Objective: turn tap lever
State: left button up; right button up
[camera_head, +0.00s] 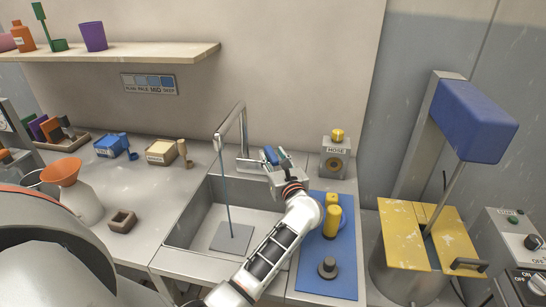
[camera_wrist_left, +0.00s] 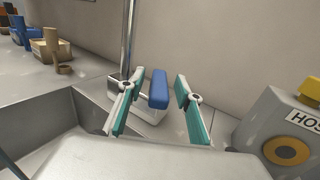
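The tap has a tall metal spout (camera_head: 243,130) at the back of the sink and a blue lever (camera_wrist_left: 158,88) on its metal base (camera_wrist_left: 152,112). The lever (camera_head: 270,155) also shows small in the head view, by my left gripper. My left gripper (camera_head: 278,153) reaches over the sink's back right corner. In the wrist view its two teal-padded fingers (camera_wrist_left: 160,78) are open, one on each side of the lever, with a clear gap on the right and a smaller one on the left. My right gripper is not in view.
A thin blue line (camera_head: 226,185) runs from the spout to a grey plate (camera_head: 232,238) in the sink (camera_head: 187,227). The hose box (camera_head: 335,160) stands right of the tap. A blue mat (camera_head: 345,278) holds yellow pieces and a dark knob. Small boxes stand left.

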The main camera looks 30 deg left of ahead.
pick_arm(q)
jog(key=v, duration=0.7)
jog(key=shift+s+d, duration=0.15)
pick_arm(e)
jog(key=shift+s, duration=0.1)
